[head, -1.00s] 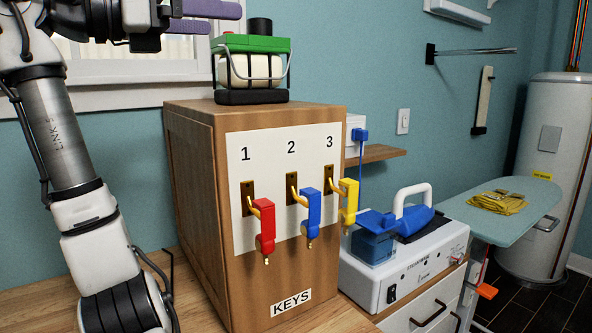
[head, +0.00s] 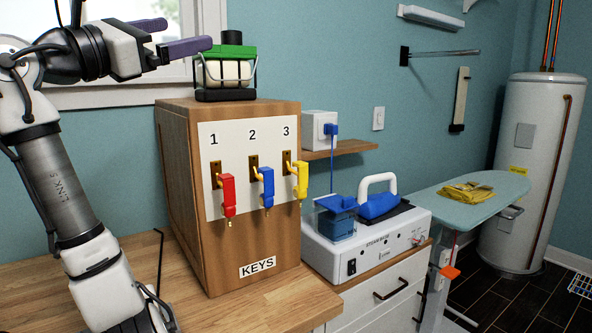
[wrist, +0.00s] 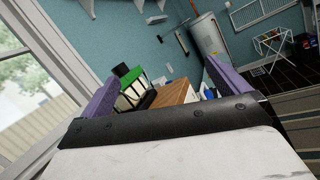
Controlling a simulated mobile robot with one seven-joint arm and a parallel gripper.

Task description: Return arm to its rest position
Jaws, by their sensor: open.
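My gripper (head: 170,36) is at the upper left of the head view, open and empty, with its two purple fingers apart. It is raised in front of the window, and one fingertip shows just left of the green lantern's top. In the wrist view, the purple fingers of my gripper (wrist: 158,98) stand wide at left and right with nothing held between them. The wooden key cabinet (head: 250,245) stands on the wooden counter to the right of my arm. A red key (head: 228,195), a blue key (head: 266,187) and a yellow key (head: 301,180) hang from its numbered hooks.
The green lantern (head: 225,68) stands on the cabinet top near my fingers. The window (head: 110,90) is behind my arm. A steam station (head: 365,245) and an ironing board (head: 470,196) are to the right. The counter (head: 200,305) has bare room in front.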

